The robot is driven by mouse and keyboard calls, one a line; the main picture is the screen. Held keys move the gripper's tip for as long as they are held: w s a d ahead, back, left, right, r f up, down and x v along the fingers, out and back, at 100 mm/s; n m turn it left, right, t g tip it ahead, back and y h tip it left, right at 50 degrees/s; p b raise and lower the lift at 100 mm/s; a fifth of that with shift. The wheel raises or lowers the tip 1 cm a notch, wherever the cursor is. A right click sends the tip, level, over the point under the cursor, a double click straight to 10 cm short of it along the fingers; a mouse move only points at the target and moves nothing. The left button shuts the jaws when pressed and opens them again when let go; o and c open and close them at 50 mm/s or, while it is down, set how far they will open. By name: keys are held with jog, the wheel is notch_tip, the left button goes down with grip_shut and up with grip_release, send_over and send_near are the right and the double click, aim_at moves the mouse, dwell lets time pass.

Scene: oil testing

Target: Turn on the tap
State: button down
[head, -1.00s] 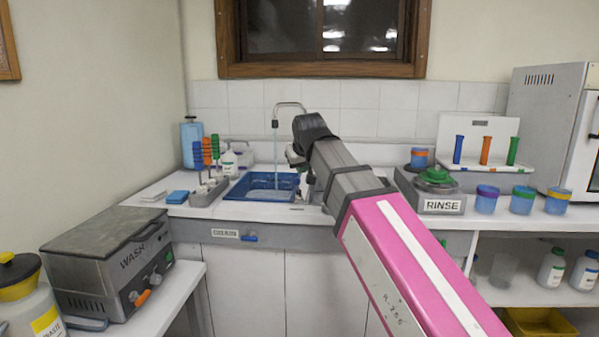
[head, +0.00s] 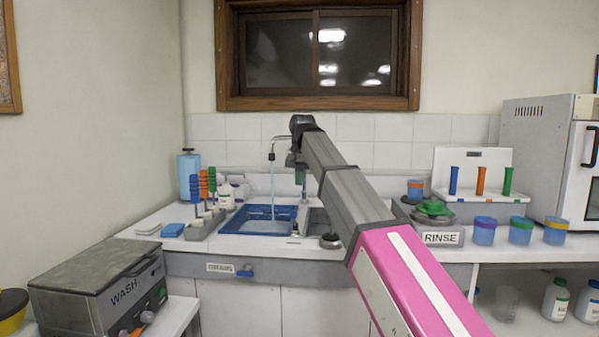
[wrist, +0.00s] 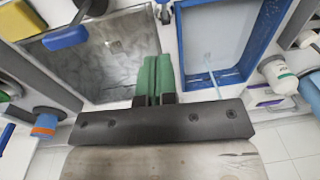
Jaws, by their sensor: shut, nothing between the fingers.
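The tap (head: 283,138) is a thin metal spout arching over the blue basin (head: 236,219) in the head view. A stream of water (head: 273,185) runs from it into the basin. My gripper (head: 300,177) hangs to the right of the spout, partly hidden by my arm. In the wrist view my gripper (wrist: 153,78) has its green fingers together and empty, above the counter strip between the blue basin (wrist: 182,45) and the metal sink (wrist: 110,55). The stream (wrist: 210,78) also shows there. I cannot make out the tap's handle.
A rack of coloured brushes (head: 203,222) stands left of the basin. The RINSE unit (head: 442,237), several cups and a tube rack (head: 480,200) stand to the right. The WASH machine (head: 100,290) is at front left. The tiled wall is close behind the tap.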

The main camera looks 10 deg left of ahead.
send_over(294, 220)
jog(key=d, duration=0.1)
notch_tip(294, 220, down, 7)
jog(key=shift+s+a+f, duration=0.1)
jog(key=shift+s+f, duration=0.25)
jog(key=shift+s, duration=0.05)
